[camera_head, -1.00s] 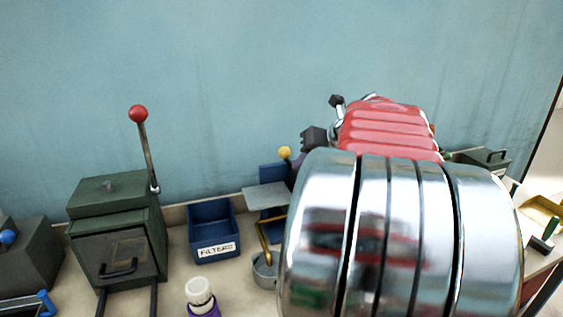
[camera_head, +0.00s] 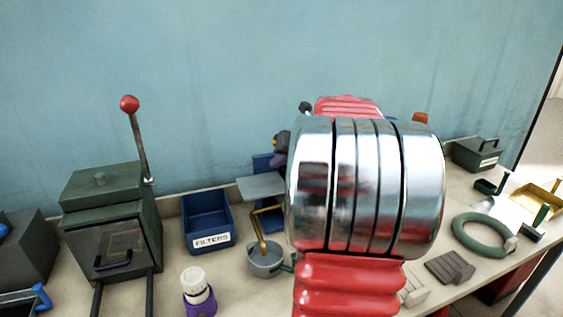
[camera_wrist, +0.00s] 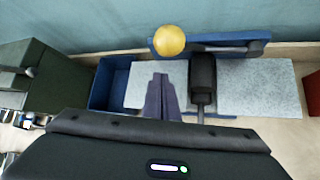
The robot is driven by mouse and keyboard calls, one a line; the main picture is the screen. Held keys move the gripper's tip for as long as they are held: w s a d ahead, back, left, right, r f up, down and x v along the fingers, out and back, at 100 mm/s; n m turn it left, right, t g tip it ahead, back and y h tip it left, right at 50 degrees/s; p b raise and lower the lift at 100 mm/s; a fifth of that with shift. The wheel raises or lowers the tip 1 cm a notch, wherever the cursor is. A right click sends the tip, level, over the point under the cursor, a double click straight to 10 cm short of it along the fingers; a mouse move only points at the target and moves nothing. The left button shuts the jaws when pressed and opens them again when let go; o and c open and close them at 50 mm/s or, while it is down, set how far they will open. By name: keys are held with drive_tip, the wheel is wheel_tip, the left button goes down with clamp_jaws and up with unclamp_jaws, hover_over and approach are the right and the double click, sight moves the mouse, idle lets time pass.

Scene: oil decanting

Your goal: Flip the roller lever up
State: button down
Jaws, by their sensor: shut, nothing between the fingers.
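In the wrist view, a yellow ball knob (camera_wrist: 169,40) sits at the left end of a dark bar (camera_wrist: 235,47) that lies roughly level across a blue frame (camera_wrist: 155,50). A black block on a short rod (camera_wrist: 203,72) stands in front of the bar; I cannot tell whether it is the roller. My gripper (camera_wrist: 160,78) is shut and empty, its purple-grey fingertips a little below the knob in the picture. I cannot tell if they touch anything. In the head view, the blue frame (camera_head: 264,162) shows left of my chrome arm, which hides most of the mechanism.
Pale grey plates (camera_wrist: 258,88) flank the black block. A blue FILTERS bin (camera_head: 208,220) and a green box (camera_head: 112,215) with a red-knobbed lever (camera_head: 138,140) stand to the left. A metal cup (camera_head: 267,260) and white-capped purple bottle (camera_head: 197,292) are in front. A green ring (camera_head: 482,237) lies right.

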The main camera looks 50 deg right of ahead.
drive_tip(key=r, duration=0.1)
drive_tip(key=d+r, duration=0.1)
drive_tip(key=shift+w+d+r, duration=0.25)
drive_tip(key=shift+w+r, duration=0.05)
drive_tip(key=shift+r, duration=0.1)
idle(0.3)
drive_tip(key=shift+w+r, duration=0.1)
drive_tip(key=shift+r, duration=0.05)
